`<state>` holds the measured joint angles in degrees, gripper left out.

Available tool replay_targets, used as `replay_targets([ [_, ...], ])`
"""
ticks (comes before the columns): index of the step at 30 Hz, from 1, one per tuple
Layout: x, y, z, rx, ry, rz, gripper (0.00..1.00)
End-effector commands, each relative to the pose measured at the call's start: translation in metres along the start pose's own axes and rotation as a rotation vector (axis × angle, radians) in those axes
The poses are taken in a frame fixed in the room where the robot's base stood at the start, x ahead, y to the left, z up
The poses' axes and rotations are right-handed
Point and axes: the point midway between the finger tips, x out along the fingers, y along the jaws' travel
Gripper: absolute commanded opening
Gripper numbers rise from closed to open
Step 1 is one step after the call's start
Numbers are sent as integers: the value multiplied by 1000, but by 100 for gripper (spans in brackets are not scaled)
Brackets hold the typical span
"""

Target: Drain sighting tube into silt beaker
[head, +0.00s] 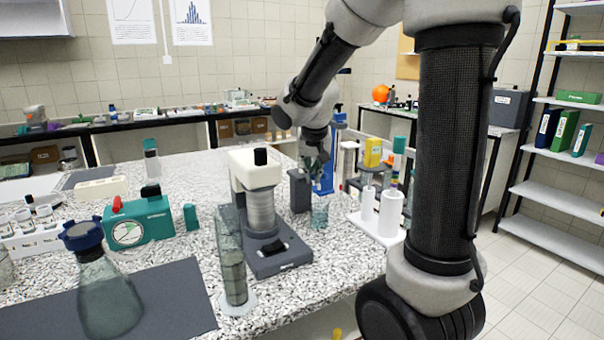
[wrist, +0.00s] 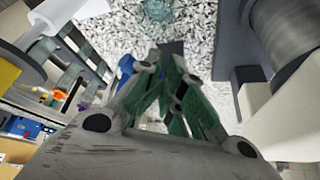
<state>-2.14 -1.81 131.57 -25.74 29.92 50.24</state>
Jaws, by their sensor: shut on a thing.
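My gripper (head: 316,166) hangs above the bench behind the sieve shaker (head: 262,205). In the wrist view its green-padded fingers (wrist: 172,90) are closed together on a small thing, mostly hidden between them. I cannot tell whether that is the sighting tube. A small clear beaker (head: 320,214), apparently the silt beaker, stands on the bench below my gripper, right of a dark block (head: 300,190). It also shows at the top edge of the wrist view (wrist: 157,9). A tall greenish glass cylinder (head: 232,262) stands upright in front of the shaker, away from my gripper.
A white stand with upright cylinders (head: 390,213) is right of the beaker. A blue upright fixture (head: 326,172) is close behind my gripper. A teal gauge box (head: 140,222) and a blue-capped flask (head: 105,290) stand left. The front bench edge has some free room.

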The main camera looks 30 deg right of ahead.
Motion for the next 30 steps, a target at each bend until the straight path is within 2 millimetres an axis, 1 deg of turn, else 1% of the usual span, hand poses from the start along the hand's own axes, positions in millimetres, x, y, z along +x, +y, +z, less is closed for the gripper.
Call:
replay_targets([
  [1, 2, 6, -1, 4, -5, 8, 0],
  [3, 3, 7, -1, 3, -6, 9, 0],
  [12, 4, 9, -2, 4, -8, 12, 0],
  [21, 8, 16, -9, 3, -8, 12, 0],
  [30, 9, 18, -8, 3, -12, 15, 0],
])
